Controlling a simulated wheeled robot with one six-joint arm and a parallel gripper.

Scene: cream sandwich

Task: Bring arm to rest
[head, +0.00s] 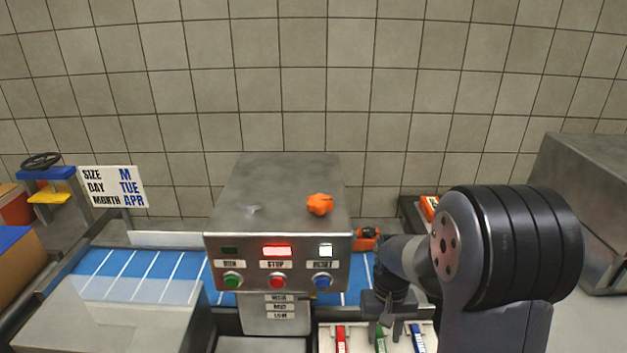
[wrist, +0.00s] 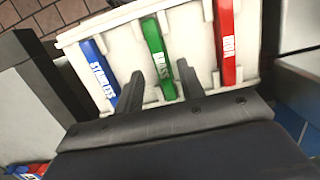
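My gripper (head: 386,318) hangs at the lower right in the head view, over the back part of a white tray (head: 362,344). The tray (wrist: 122,50) holds a blue bar (wrist: 100,72), a green bar (wrist: 158,58) marked BRASS and a red bar (wrist: 226,40). My arm is bent beside the tray.
A metal control box (head: 275,205) with an orange knob (head: 320,204) stands left of my gripper. Its STOP lamp (head: 276,250) glows red. A blue conveyor (head: 150,272) runs behind. A grey metal cabinet (head: 585,205) stands at the right. The air above the box is clear.

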